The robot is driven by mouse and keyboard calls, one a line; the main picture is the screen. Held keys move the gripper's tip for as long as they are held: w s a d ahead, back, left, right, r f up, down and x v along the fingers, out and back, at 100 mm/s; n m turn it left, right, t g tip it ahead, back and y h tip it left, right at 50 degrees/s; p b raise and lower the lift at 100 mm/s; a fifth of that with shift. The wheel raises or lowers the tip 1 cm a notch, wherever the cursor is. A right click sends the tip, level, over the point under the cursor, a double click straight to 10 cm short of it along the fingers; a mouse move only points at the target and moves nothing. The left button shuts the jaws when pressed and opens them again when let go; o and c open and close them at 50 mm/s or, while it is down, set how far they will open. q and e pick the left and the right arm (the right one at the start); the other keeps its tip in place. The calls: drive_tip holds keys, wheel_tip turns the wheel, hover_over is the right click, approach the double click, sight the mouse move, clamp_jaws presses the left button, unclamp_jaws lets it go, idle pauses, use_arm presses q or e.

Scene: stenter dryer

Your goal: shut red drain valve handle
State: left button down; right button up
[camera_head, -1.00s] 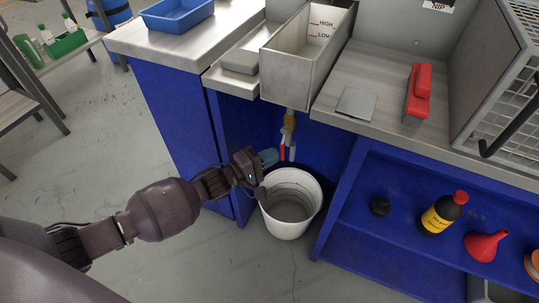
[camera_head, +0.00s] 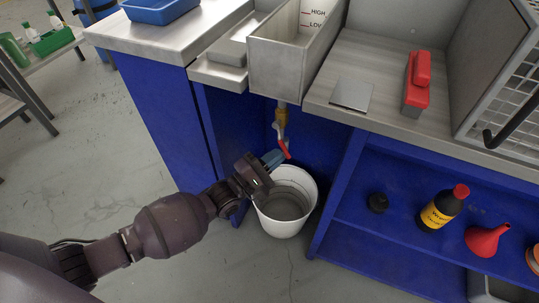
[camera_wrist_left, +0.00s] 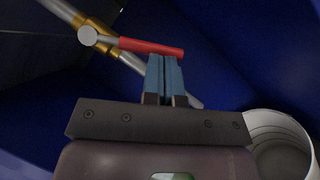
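The red drain valve handle (camera_head: 284,149) sits on a brass-fitted pipe (camera_head: 281,116) under the metal tank. In the wrist view the handle (camera_wrist_left: 150,46) extends from a round pivot (camera_wrist_left: 88,36), slanted at an angle to the pipe. My left gripper (camera_head: 277,157) has its blue fingers side by side, shut with only a thin gap. Its fingertips (camera_wrist_left: 164,60) are right at the handle near its free end; the handle is not seen between them. Whether they touch it is unclear. My right gripper is out of view.
A white bucket (camera_head: 311,194) stands on the floor below the valve, just under my left gripper. Blue cabinet walls (camera_head: 163,123) border the recess. A shelf at right holds a black bottle (camera_head: 443,208) and a red funnel (camera_head: 487,240).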

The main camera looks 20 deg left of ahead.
use_arm(q)
drive_tip(key=d+n+t, duration=0.1)
drive_tip(key=n, duration=0.1)
drive_tip(key=d+n+t+y+b, duration=0.1)
drive_tip(key=shift+n, duration=0.4)
drive_tip(key=d+r+n+t+y+b, duration=0.2)
drive_tip(key=d+r+n+t+y, duration=0.1)
drive_tip(key=n, duration=0.4)
drive_tip(key=shift+d+r+n+t+y, duration=0.35)
drive_tip(key=shift+d+r, duration=0.25)
drive_tip(key=shift+r, duration=0.55)
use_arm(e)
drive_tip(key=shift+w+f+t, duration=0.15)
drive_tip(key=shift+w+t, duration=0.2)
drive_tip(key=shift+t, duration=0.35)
use_arm(q)
drive_tip(key=shift+s, duration=0.1)
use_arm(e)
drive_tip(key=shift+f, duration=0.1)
use_arm(q)
drive_tip(key=v, duration=0.7)
drive_tip(key=shift+s, duration=0.25)
drive_tip(key=shift+f, duration=0.15)
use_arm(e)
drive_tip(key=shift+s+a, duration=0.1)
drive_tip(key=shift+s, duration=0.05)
